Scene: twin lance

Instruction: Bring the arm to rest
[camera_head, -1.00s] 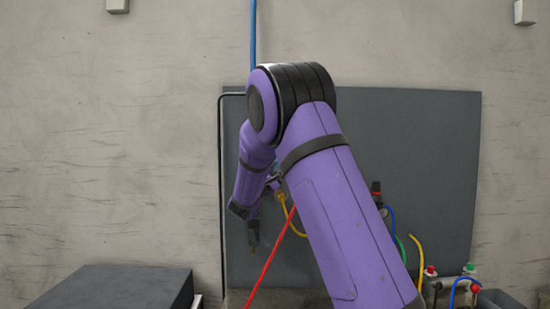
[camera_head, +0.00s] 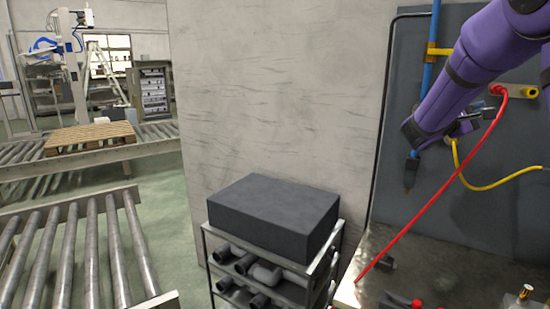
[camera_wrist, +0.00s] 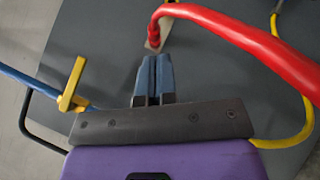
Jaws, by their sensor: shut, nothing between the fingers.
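My arm is purple and reaches in from the upper right of the head view. A red hose (camera_wrist: 240,38) passes close beyond and right of the fingertips. It also crosses the panel in the head view (camera_head: 430,205).
A blue pipe (camera_head: 429,75) with a yellow clamp (camera_head: 440,51) and a yellow hose (camera_head: 500,183) are near the arm. A dark box (camera_head: 270,215) sits on a rack of pipe pieces (camera_head: 262,277). Roller conveyors (camera_head: 85,250) and a wooden pallet (camera_head: 90,138) lie left.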

